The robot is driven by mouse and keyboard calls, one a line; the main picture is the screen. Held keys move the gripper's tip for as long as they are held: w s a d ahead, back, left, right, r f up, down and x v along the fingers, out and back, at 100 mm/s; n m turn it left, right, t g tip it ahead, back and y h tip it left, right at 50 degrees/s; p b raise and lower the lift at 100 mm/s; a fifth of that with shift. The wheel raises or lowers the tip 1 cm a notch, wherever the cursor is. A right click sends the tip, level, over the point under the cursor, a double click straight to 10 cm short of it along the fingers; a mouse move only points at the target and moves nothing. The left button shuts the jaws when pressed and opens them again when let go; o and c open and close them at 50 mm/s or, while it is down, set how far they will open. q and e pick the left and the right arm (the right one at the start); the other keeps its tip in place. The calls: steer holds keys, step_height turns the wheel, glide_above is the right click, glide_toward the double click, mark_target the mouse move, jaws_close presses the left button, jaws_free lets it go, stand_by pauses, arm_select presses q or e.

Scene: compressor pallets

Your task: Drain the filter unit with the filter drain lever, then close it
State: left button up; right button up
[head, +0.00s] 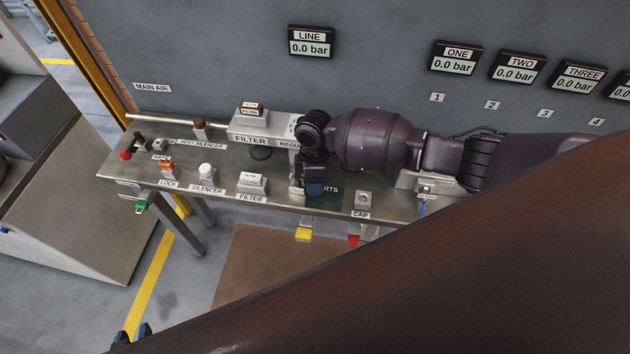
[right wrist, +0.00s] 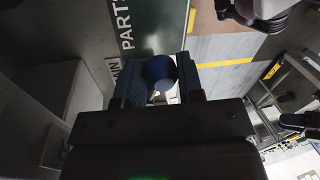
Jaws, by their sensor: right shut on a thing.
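The filter unit (head: 240,137) stands on the steel shelf, marked FILTER, with a dark bowl (head: 261,154) below it. My right gripper (head: 305,188) points down at the shelf, right of the filter unit and beside the PARTS label. In the right wrist view my right gripper (right wrist: 158,85) is shut on a round dark blue knob (right wrist: 158,70). A label partly hidden by the fingers ends in AIN. The lever arm under the knob is mostly hidden. My left gripper (head: 132,335) is at the bottom left, away from the shelf; its two tips stand apart with nothing visible between them.
The shelf (head: 225,178) carries an orange LOCK part (head: 167,164), a white SILENCER (head: 206,170), a FILTER block (head: 252,184) and a CAP fitting (head: 363,199). Yellow (head: 304,234) and red (head: 354,240) tabs hang below its front. The LINE gauge (head: 311,42) reads 0.0 bar.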

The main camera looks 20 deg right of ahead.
steer(key=shift+a, duration=0.3)
steer(key=o, duration=0.9)
steer(key=shift+d, duration=0.1)
steer(key=shift+r, duration=0.1)
step_height(320, 180, up, 10)
steer(key=w, duration=0.2)
steer(key=shift+d+r+b, duration=0.25)
steer(key=shift+d+b, duration=0.05)
steer(key=shift+d, duration=0.1)
